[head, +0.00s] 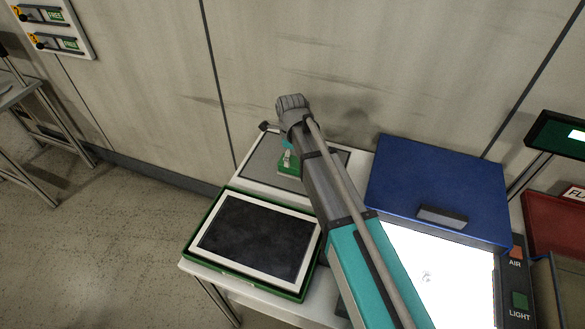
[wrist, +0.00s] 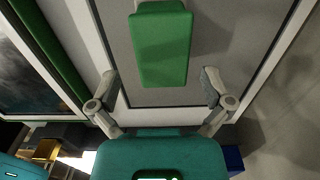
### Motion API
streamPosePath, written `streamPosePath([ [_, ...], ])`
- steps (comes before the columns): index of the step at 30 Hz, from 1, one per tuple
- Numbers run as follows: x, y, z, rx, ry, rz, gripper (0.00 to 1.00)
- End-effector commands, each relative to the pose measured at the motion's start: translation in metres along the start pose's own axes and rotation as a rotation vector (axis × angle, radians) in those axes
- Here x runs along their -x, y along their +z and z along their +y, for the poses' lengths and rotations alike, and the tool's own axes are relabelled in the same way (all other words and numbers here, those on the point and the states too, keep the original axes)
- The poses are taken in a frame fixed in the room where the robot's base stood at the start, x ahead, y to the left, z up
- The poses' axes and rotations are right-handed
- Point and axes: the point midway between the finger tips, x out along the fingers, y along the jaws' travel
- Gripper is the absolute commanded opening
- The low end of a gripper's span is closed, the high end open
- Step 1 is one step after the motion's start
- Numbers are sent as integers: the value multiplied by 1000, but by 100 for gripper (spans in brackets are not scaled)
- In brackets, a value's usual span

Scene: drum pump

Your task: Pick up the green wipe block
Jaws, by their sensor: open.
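The green wipe block (wrist: 160,45) lies on a grey panel with a white border (wrist: 220,50). In the head view the block (head: 294,173) shows small on the grey panel (head: 262,160), partly covered by my gripper and arm. My gripper (wrist: 158,84) is open, its two fingers spread on either side of the block's near end. The fingers look clear of the block; their height above the panel I cannot tell.
A dark screen-like tray with white and green rims (head: 258,237) stands in front of the panel. A blue lidded box (head: 440,185) with a bright lit surface (head: 440,275) is to the right, and a red bin (head: 555,222) stands further right. The wall (head: 300,50) is close behind.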

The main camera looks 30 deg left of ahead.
Motion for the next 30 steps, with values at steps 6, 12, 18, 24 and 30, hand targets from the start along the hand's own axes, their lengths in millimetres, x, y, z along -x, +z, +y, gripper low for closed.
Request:
streamPosePath([
  [6, 0, 0, 0, -1, 0, 0, 100],
  [12, -7, -1, -1, -1, 0, 0, 100],
  [18, -22, -1, -2, -1, 0, 0, 100],
  [24, -37, -1, -3, -1, 0, 0, 100],
  [30, -49, -1, -3, -1, 0, 1, 100],
])
